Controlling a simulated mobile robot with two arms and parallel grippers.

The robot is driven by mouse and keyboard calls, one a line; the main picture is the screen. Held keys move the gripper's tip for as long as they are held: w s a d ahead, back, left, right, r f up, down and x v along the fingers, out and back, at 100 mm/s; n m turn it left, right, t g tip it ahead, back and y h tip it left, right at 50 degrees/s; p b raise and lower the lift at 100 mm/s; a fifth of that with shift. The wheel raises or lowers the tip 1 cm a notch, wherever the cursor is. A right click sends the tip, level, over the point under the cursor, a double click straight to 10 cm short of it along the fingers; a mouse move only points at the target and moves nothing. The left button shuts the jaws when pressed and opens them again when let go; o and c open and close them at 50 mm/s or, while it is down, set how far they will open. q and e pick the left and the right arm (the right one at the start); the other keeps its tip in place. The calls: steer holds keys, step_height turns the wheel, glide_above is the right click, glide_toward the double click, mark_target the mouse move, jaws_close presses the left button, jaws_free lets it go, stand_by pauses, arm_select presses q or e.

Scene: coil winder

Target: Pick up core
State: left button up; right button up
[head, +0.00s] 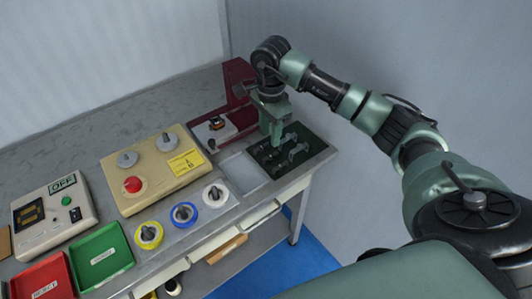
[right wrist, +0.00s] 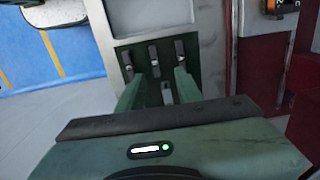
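A dark green tray (head: 318,146) at the right end of the bench holds several small grey metal cores (head: 298,150). My right gripper (head: 275,140) points down over the tray's left part, and its fingers overlap some of the contents. In the right wrist view, the two green fingers (right wrist: 157,85) stand apart with nothing clearly held between them. Cores show beyond and between them, one of them at the upper right (right wrist: 180,50). I cannot tell whether the fingertips touch a core. My left gripper is not in view.
A red machine (head: 237,80) stands close behind the gripper. A flat grey plate (head: 245,172) lies left of the tray. A beige control box (head: 150,172), three ringed knobs (head: 183,214), a green bin (head: 102,257) and a red bin (head: 45,280) are farther left.

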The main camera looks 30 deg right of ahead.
mark_target(269, 156)
steer(key=f, duration=0.2)
steer(key=f+p, duration=0.1)
steer(key=f, duration=0.1)
steer(key=s+f+p, duration=0.1)
steer(key=f, duration=0.1)
steer(key=shift+a+f, duration=0.25)
steer(key=shift+a, duration=0.15)
steer(key=shift+f, duration=0.5)
jaws_close()
